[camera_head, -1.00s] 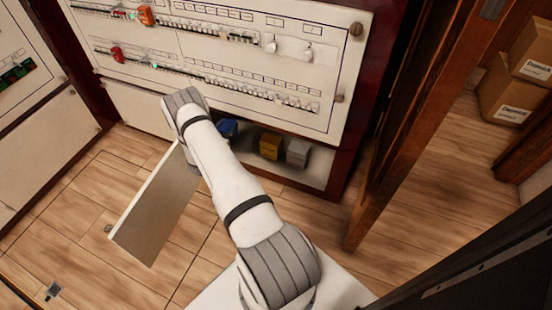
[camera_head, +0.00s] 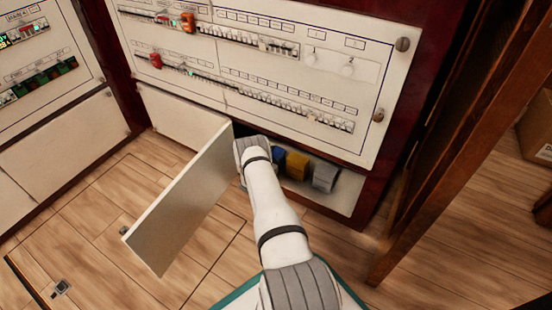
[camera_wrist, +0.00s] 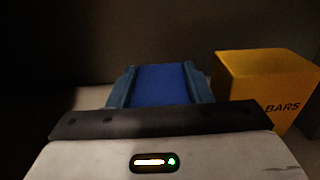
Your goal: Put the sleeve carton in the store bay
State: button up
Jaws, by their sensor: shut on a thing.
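In the wrist view a blue carton (camera_wrist: 160,85) sits between the two fingers of my gripper (camera_wrist: 158,72), which is shut on it. Its label is not visible, so I cannot confirm it is the sleeve carton. In the head view a blue thing (camera_head: 278,160) shows beside my arm's end, and the gripper itself is hidden. My arm reaches into the low open bay (camera_head: 338,200) under the breaker panel. A yellow carton (camera_head: 296,165), marked "BARS" in the wrist view (camera_wrist: 265,85), stands just right of the blue one. No bay label is readable.
A grey carton (camera_head: 325,177) stands right of the yellow one in the bay. An open white door panel (camera_head: 185,205) juts out left of my arm. The breaker panel (camera_head: 250,65) is above. A wooden post (camera_head: 440,170) stands at right. Floor at left is clear.

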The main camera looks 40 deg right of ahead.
jog(key=shift+f, duration=0.5)
jog(key=shift+f, duration=0.15)
jog(key=o, duration=1.1)
jog(key=shift+s+a+r, duration=0.1)
jog(key=shift+a+r, duration=0.1)
jog(key=shift+a, duration=0.1)
jog(key=p+v, duration=0.4)
jog(key=v, duration=0.7)
jog(key=shift+a+f, duration=0.15)
